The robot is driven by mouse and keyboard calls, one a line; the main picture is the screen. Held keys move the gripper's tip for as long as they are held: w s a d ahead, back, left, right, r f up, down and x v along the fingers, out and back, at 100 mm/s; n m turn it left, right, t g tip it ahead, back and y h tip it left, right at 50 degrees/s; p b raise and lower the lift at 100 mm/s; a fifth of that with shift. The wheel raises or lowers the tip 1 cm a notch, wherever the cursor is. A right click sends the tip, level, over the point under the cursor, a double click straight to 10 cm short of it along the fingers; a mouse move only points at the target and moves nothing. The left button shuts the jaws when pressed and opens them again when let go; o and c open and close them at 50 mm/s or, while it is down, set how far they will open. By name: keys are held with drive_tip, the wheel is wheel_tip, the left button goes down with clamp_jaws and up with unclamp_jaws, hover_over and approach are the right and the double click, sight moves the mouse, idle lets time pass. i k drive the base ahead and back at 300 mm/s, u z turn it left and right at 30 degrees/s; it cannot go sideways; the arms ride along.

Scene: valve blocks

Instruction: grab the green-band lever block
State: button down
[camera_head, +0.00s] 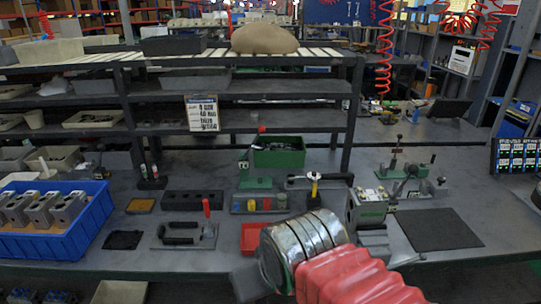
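A grey metal block with a green band (368,208) stands on the workbench right of centre, with small light fittings on its top and a dark handle-like bar near its upper left. Whether that bar belongs to it, I cannot tell. My arm, with red bellows and a banded metal cylinder, reaches in from the lower right, in front of and left of the block. My gripper (249,281) shows only as a dark grey part at the arm's far end, low and left of the block. Its fingers cannot be made out, and nothing is seen held.
A blue bin (92,222) with several metal blocks stands at left. A green lever fixture (256,183), a green box (279,153), a red tray (254,238) and another lever fixture (404,190) are nearby. A dark mat (438,230) lies clear at right.

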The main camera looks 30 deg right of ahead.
sight(374, 211)
drive_tip(key=z, duration=1.45)
drive_tip(key=k, duration=0.5)
drive_tip(key=z, duration=0.8)
drive_tip(key=i, duration=0.55)
